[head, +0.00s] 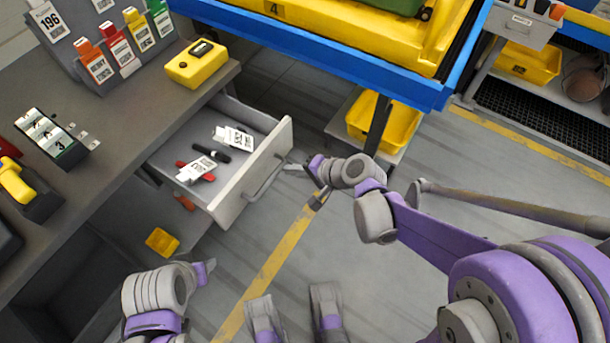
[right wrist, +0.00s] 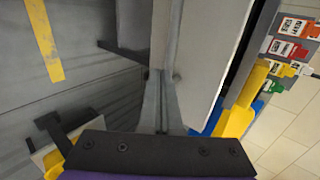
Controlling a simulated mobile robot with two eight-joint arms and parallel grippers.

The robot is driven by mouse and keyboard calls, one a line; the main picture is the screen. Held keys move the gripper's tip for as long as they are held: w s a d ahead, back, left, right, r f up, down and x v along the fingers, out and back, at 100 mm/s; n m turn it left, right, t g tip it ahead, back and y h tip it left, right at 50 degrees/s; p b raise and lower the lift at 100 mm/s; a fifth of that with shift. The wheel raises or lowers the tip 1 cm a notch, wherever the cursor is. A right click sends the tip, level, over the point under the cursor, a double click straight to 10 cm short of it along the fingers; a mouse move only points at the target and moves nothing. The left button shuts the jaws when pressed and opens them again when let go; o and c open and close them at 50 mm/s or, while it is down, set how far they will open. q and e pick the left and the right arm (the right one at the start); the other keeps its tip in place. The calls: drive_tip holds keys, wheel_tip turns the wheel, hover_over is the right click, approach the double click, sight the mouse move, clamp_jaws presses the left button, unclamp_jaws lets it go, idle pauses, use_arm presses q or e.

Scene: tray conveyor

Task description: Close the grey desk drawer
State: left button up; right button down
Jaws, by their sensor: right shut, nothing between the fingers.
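The grey desk drawer (head: 181,143) is pulled out from under the desk. Its light front panel (head: 236,193) has a bar handle, and a black marker and red items with white labels lie inside. My right gripper (head: 290,168) is shut and empty at the outer side of the front panel, near its right end. In the right wrist view its fingers (right wrist: 160,98) are together beside the pale panel (right wrist: 208,50); I cannot tell whether they touch it. My left gripper (head: 206,268) is low at the bottom left, below the drawer, its fingers unclear.
A blue-edged conveyor (head: 300,42) with a yellow tray is at the top. A yellow bin (head: 385,125) stands below it. Open floor lies in front of the drawer.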

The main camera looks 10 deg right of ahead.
sight(223, 132)
drive_tip(key=w+a, duration=1.6)
drive_tip(key=shift+w+a+b, duration=0.15)
drive_tip(key=shift+w+b, duration=0.05)
drive_tip(key=shift+b, duration=0.15)
use_arm(q)
drive_tip(key=shift+f, duration=0.4)
use_arm(e)
drive_tip(key=shift+w+a+r, duration=0.1)
use_arm(q)
drive_tip(key=shift+s+d, duration=0.1)
